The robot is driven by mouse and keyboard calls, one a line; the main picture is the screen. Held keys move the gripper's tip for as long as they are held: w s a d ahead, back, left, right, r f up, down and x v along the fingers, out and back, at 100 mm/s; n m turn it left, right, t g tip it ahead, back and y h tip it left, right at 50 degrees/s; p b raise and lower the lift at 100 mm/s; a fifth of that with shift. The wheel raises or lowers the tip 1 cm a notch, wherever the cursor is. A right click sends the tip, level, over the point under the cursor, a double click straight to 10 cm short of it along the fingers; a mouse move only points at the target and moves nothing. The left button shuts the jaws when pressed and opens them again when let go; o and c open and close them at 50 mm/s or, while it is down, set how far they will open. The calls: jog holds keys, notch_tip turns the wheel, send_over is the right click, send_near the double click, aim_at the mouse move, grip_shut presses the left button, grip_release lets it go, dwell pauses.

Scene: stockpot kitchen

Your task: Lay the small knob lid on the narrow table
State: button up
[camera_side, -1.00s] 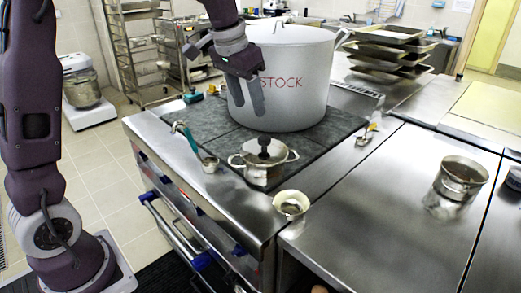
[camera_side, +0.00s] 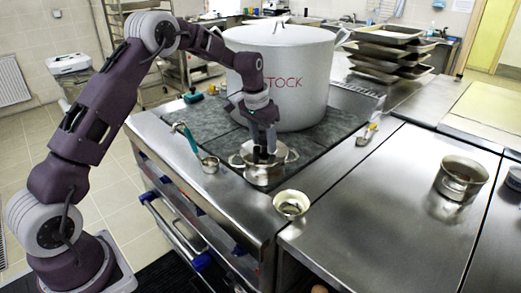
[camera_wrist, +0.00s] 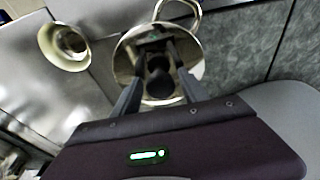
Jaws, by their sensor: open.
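The small knob lid (camera_wrist: 133,60) is a shiny round lid with a dark knob (camera_wrist: 159,84). It sits on a small two-handled pot (camera_side: 258,177) on the dark stove top, in front of the stockpot. My gripper (camera_side: 264,150) points down over the lid and is open. In the wrist view its two fingers (camera_wrist: 157,76) stand on either side of the knob; I cannot tell whether they touch it. In the side view my gripper hides the knob and much of the lid. I cannot tell which surface is the narrow table.
The large stockpot (camera_side: 285,75) stands close behind my gripper. A cream bowl (camera_side: 291,204) is in front of the small pot. A ladle (camera_side: 208,163) lies to the left. A steel pot (camera_side: 461,178) stands on the right counter (camera_side: 370,225), which is mostly clear.

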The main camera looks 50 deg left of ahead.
aim_at(264, 138)
jog(key=shift+c, duration=0.2)
jog(key=c, duration=0.9)
jog(key=shift+o, duration=0.2)
jog(key=shift+r, duration=3)
